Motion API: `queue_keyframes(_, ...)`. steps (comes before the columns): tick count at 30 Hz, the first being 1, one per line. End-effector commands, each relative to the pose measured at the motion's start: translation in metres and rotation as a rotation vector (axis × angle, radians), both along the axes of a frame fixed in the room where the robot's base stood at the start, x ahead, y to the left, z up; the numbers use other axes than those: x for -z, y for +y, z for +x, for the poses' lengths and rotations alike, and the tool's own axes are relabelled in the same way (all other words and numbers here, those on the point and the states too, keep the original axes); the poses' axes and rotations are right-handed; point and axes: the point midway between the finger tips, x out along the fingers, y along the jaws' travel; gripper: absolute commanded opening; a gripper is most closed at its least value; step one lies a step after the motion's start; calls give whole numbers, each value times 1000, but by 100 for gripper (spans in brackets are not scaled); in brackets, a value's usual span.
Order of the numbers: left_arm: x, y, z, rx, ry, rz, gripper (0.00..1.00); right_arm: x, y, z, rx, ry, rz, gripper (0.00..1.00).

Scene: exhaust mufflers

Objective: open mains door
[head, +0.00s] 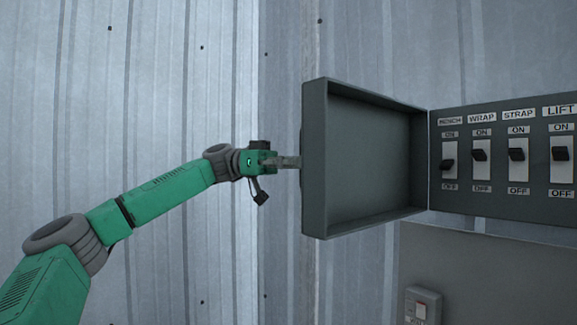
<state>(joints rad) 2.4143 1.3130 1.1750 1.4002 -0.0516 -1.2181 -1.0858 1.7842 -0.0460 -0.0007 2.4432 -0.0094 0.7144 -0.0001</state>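The mains door (370,150) is a grey, shallow box-like cover. It stands swung open to the left, its hollow inside facing me, with its right edge at the mains panel (505,195). The panel shows several black-handled switches labelled WRAP, STRAP, LIFT and one less readable. My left gripper (290,162) is at the door's left edge, with its fingers reaching to that edge. The fingertips are partly hidden by the door, so I cannot tell whether they grip it or only touch it. My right gripper is not in view.
A corrugated metal wall (160,60) fills the background. Below the panel is a plain grey plate (490,270) with a small light switch box (423,304) at its lower left. The space left of the door holds only my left arm.

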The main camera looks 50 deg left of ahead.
Motion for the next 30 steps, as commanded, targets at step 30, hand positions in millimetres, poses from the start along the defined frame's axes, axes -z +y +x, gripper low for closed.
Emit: queue_keyframes(30,3,121,-39,0,-2,-6,34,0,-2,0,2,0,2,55)
